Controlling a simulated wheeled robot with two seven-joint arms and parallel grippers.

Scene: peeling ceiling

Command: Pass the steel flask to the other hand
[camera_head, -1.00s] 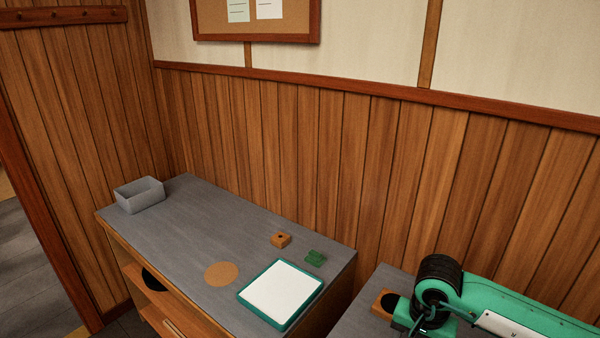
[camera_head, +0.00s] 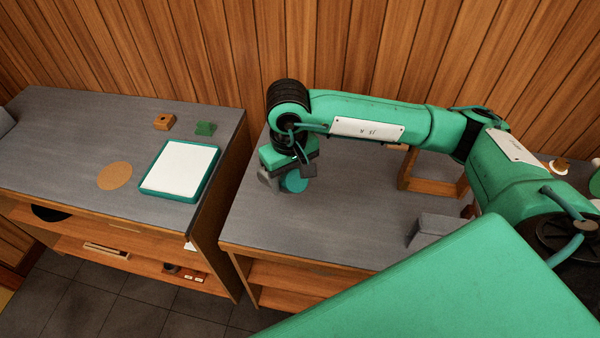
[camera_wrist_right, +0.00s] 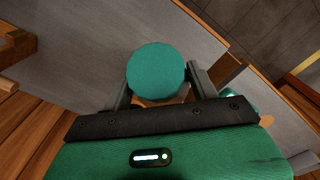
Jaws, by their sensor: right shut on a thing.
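The steel flask shows as a round teal top (camera_wrist_right: 156,70) in the right wrist view, between the two grey fingers of my right gripper (camera_wrist_right: 157,88). In the head view the flask (camera_head: 294,182) is a small teal disc beside a grey finger, under the wrist of my right arm. My right gripper (camera_head: 282,180) is shut on it, over the left part of the right-hand grey worktop. The flask's lower body is hidden, so I cannot tell whether it touches the worktop. My left gripper is in neither current view.
The right worktop (camera_head: 350,215) also holds a wooden frame (camera_head: 408,184) and a grey box (camera_head: 430,230). Across a gap, the left worktop (camera_head: 70,140) bears a white-topped tray (camera_head: 150,187), an orange block (camera_head: 163,122), a green block (camera_head: 205,128) and a tan disc (camera_head: 114,176).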

